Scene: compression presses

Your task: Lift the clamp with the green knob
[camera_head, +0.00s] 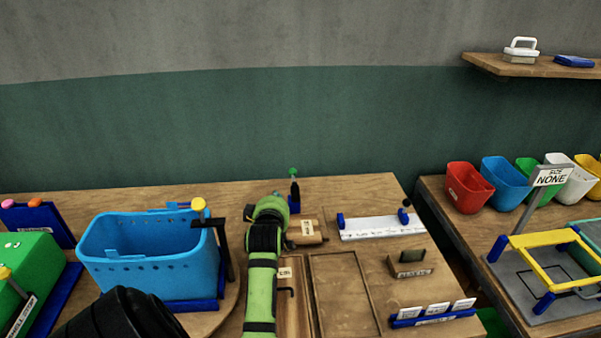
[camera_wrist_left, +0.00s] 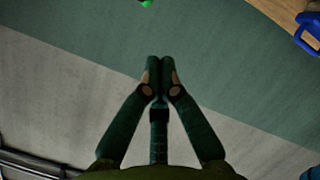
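The clamp with the green knob (camera_head: 293,171) stands at the back edge of the table in the head view, its dark lever upright above a blue base (camera_head: 294,203). A small green piece, likely this knob (camera_wrist_left: 147,3), shows at the top edge of the left wrist view, apart from the fingertips. My left gripper (camera_wrist_left: 160,63) is shut, its fingertips together with nothing visible between them. In the head view my green left arm reaches up to just left of the clamp and hides part of its surroundings; the fingers are hidden there. My right gripper is not in view.
A blue basket (camera_head: 150,257) stands left of my arm beside a yellow-knobbed clamp (camera_head: 198,204). A white strip with blue ends (camera_head: 382,228) lies right of the green-knobbed clamp. Colored bins (camera_head: 468,188) and a yellow frame (camera_head: 550,256) are on the right table.

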